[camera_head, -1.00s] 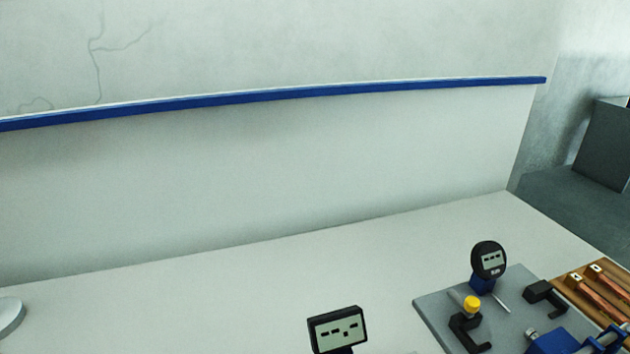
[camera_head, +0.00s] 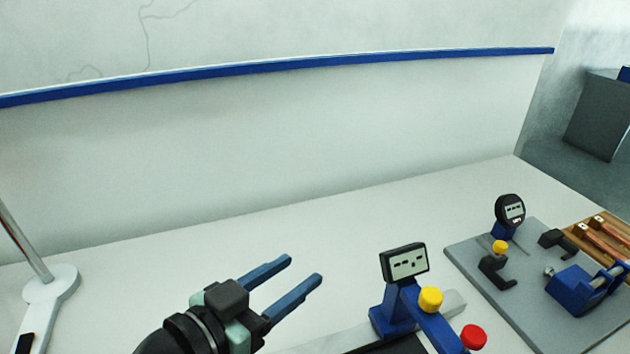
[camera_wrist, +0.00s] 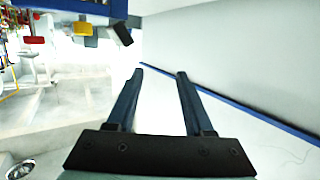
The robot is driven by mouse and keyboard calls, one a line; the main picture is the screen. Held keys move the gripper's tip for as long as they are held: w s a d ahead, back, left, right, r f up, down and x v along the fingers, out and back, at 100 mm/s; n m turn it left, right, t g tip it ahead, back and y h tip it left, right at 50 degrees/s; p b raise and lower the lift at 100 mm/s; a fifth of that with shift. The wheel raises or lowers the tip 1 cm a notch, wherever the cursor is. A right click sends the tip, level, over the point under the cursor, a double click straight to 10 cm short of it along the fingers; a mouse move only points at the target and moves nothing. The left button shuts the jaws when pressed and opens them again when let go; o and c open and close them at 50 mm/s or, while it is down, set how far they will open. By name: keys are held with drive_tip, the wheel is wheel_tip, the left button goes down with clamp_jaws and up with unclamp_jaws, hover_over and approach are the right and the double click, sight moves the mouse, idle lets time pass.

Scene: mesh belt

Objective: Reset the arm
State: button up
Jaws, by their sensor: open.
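My gripper (camera_head: 305,270) is in the lower middle of the head view, above the white bench top. Its two blue fingers are apart, with nothing between them, and point up and to the right. In the wrist view my gripper (camera_wrist: 159,72) also shows both fingers parted and empty. It touches nothing that I can see.
A blue device with a display (camera_head: 405,263) stands right of my gripper, with yellow and red knobs near it. A grey plate (camera_head: 470,262) holds a dial gauge (camera_head: 510,210) and a blue vise (camera_head: 578,290). A white stand (camera_head: 50,284) is at left. The bench behind is clear.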

wheel_tip(320, 180, up, 23)
drive_tip(key=w+d+n+t+y, duration=0.1)
drive_tip(key=w+n+t+y, duration=0.25)
drive_tip(key=t+y, duration=0.35)
drive_tip(key=s+d+r+n+t+y, duration=0.2)
drive_tip(key=s+r+n+t, duration=0.2)
drive_tip(key=s+r+t, duration=0.4)
drive_tip(key=s+r, duration=0.3)
drive_tip(key=r, duration=0.4)
drive_tip(key=shift+s+y+p, duration=0.4)
drive_tip(key=shift+w, duration=0.1)
